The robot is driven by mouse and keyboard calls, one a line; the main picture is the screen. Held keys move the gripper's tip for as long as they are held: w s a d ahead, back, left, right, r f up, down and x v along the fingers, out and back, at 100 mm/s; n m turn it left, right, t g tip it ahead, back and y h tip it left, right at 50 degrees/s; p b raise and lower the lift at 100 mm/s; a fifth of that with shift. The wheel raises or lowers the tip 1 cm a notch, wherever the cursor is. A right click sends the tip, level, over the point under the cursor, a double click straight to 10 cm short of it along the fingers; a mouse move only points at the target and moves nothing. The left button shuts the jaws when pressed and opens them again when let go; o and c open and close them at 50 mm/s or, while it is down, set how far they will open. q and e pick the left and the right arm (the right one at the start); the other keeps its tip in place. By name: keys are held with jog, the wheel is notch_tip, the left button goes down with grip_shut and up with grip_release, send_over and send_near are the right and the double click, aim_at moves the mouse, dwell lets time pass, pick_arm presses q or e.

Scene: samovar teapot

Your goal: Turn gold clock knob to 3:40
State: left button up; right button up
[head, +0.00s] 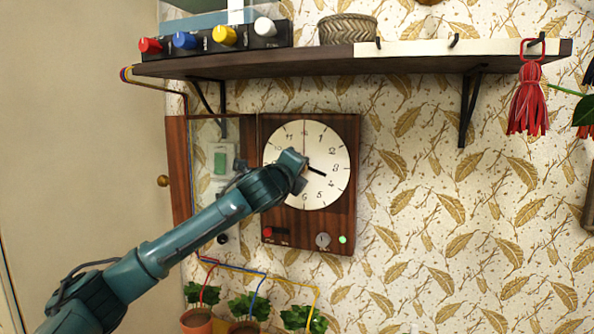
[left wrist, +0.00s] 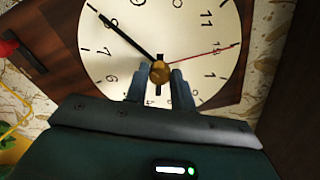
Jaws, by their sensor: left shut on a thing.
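The clock (head: 330,150) has a round white face on a wooden case on the wall. Its gold knob (left wrist: 159,72) shows at the dial centre in the left wrist view; in the head view it is hidden by my gripper. My left gripper (head: 300,172) is over the dial centre, its fingers (left wrist: 160,88) shut on the knob. The long black hand (left wrist: 118,30) points at about the 8. A short black hand (head: 317,171) points toward the 4. The thin red hand (head: 304,138) points at 12. My right gripper is not in view.
A wooden shelf (head: 300,66) with coloured knobs (head: 185,40) and a basket (head: 347,29) is above the clock. Potted plants (head: 245,308) stand below. A red tassel (head: 528,105) hangs at right.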

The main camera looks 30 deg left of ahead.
pick_arm(q)
jog(key=o, duration=1)
jog(key=b+v, duration=0.3)
jog(key=v, duration=1)
jog(key=shift+s+f+b, duration=0.1)
jog(key=shift+b, duration=0.2)
